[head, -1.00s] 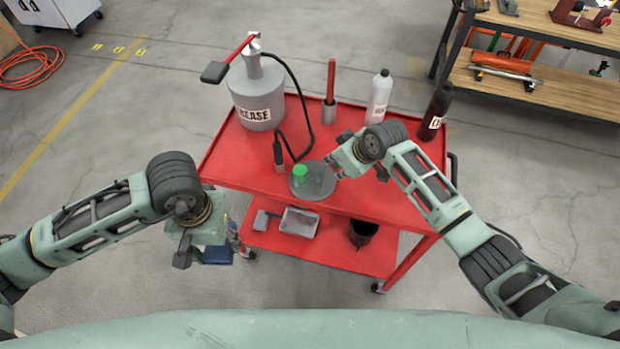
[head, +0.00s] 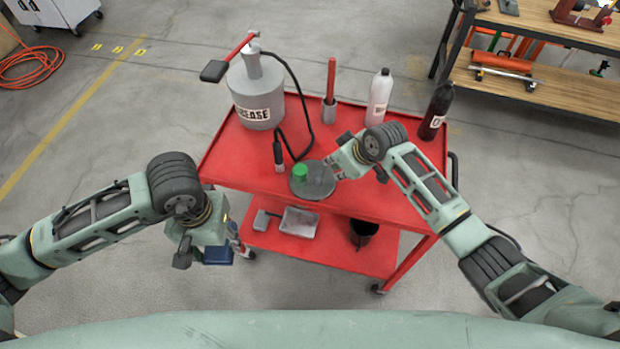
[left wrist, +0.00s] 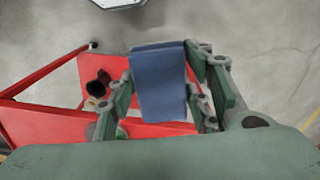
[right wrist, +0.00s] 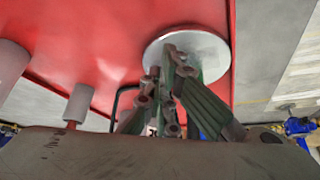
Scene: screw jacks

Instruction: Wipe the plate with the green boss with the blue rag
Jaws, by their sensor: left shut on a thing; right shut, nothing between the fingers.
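The round grey plate (head: 318,189) lies on the red cart top near its front edge, with the green boss (head: 300,172) standing on its left part. My right gripper (head: 333,172) is shut and empty at the right side of the plate. In the right wrist view its fingertips (right wrist: 172,50) overlap the plate (right wrist: 205,45); the boss is not visible there, and contact is unclear. My left gripper (head: 214,252) is shut on the folded blue rag (left wrist: 160,80), left of the cart and apart from the plate. The rag also shows in the head view (head: 219,257).
On the cart (head: 225,170) stand a grease can (head: 258,100) with a hose, a red-handled tool (head: 331,85), a white bottle (head: 379,98) and a dark bottle (head: 436,110). The lower shelf holds a grey tray (head: 299,222) and a dark cup (head: 362,232).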

